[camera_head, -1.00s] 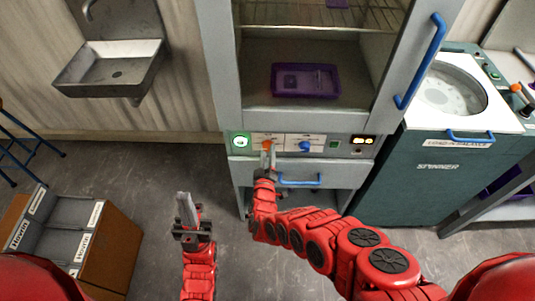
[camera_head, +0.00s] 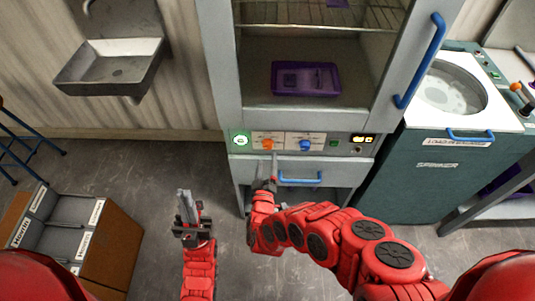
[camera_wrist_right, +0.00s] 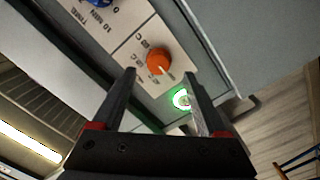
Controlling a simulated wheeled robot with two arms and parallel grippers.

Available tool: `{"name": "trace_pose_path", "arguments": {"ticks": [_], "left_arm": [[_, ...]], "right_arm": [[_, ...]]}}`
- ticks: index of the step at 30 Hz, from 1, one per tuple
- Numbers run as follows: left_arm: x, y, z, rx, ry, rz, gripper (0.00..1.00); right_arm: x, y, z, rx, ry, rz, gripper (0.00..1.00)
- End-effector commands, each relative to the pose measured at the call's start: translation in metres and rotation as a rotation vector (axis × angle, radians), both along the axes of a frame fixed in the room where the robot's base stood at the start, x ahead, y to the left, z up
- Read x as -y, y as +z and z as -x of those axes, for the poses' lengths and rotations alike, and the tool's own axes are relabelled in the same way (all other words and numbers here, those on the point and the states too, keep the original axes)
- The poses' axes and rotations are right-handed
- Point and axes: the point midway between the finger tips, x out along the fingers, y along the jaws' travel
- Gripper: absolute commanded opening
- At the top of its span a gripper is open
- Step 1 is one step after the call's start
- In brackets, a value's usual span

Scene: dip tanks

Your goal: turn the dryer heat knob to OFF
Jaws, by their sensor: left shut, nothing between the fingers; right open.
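The orange knob (camera_head: 268,144) is on the control panel (camera_head: 345,151) of the grey dryer cabinet. In the right wrist view the orange knob (camera_wrist_right: 158,62) has a white pointer line slanting down and right; the lettering around it is too small to read surely. My right gripper (camera_head: 268,160) is open and empty, just in front of and below the knob. In the wrist view its fingertips (camera_wrist_right: 160,75) lie on either side of the knob, apart from it. My left gripper (camera_head: 184,194) is shut and empty, low over the floor at left.
A blue knob (camera_head: 305,145) is right of the orange one, and a lit green round button (camera_head: 240,140) is left. A blue drawer handle (camera_head: 300,181) sits below. The spinner (camera_head: 440,170) stands at right, the file box (camera_head: 110,245) at lower left.

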Motion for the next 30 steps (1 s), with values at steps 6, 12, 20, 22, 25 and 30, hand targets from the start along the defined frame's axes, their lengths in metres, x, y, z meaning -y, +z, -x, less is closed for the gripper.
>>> {"name": "trace_pose_path", "arguments": {"ticks": [6, 12, 20, 22, 25, 30], "left_arm": [[0.0, 0.007, 0.0, 0.0, 0.0, 0.0, 0.0], [0.0, 0.023, 0.0, 0.0, 0.0, 0.0, 0.0], [0.0, 0.029, 0.0, 0.0, 0.0, 0.0, 0.0], [0.0, 0.028, 0.0, 0.0, 0.0, 0.0, 0.0], [0.0, 0.028, 0.0, 0.0, 0.0, 0.0, 0.0], [0.0, 0.028, 0.0, 0.0, 0.0, 0.0, 0.0]], "right_arm": [[-0.003, 0.001, 0.058, -0.004, 0.001, 0.004, 0.76], [-0.006, 0.005, 0.102, 0.001, -0.004, 0.001, 0.76], [-0.008, 0.002, 0.125, 0.003, -0.002, 0.001, 0.76], [-0.008, 0.002, 0.126, 0.004, -0.001, 0.001, 0.76], [-0.008, 0.001, 0.126, 0.004, -0.001, 0.001, 0.76], [-0.008, 0.001, 0.126, 0.004, -0.001, 0.002, 0.76]]}}
